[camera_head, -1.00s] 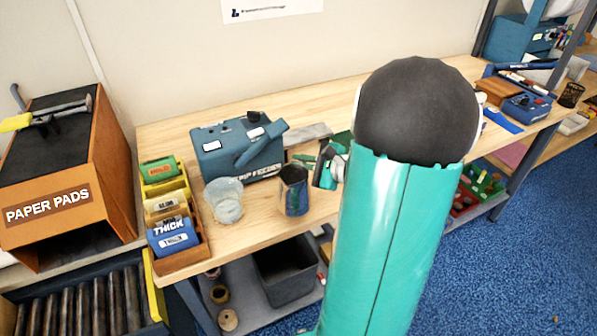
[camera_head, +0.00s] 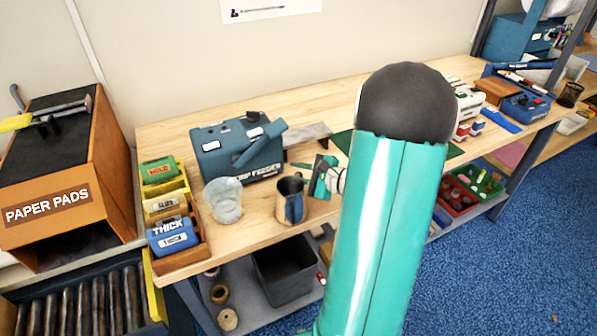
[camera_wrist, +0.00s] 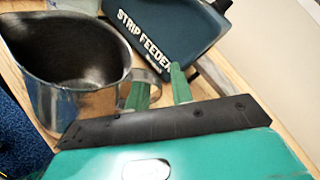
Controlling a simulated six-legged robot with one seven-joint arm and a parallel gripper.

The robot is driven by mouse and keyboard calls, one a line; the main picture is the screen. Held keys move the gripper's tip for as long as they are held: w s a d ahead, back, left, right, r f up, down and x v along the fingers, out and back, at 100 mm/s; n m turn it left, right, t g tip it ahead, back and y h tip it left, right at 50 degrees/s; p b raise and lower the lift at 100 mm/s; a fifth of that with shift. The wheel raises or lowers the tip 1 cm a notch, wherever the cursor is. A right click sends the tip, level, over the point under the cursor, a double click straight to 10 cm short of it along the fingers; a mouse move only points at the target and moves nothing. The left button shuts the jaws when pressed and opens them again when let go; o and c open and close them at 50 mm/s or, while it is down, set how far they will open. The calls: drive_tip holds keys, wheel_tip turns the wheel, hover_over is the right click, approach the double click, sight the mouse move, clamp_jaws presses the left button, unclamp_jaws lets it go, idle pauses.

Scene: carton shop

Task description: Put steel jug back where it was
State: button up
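The steel jug (camera_head: 290,201) stands upright on the wooden bench near its front edge, right of a clear glass-like beaker (camera_head: 224,201). In the wrist view the jug (camera_wrist: 68,62) fills the left side, with its wide mouth empty and its handle toward my fingers. My gripper (camera_head: 313,182) is just right of the jug in the head view. In the wrist view my gripper (camera_wrist: 160,88) has its two green fingers apart, with the handle's lower part close to or between them. Whether a finger touches the handle is hard to tell.
The blue strip feeder (camera_head: 240,148) stands close behind the jug. A holder with pad boxes (camera_head: 190,252) is at the bench's left end. A dark bin (camera_head: 284,272) sits on the shelf below. Bare bench lies behind the feeder.

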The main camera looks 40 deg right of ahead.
drive_tip(key=shift+r, duration=0.1)
drive_tip(key=shift+s+d+r, duration=0.1)
drive_tip(key=shift+s, duration=0.1)
drive_tip(key=v, duration=1.1)
drive_tip(key=shift+s, duration=0.3)
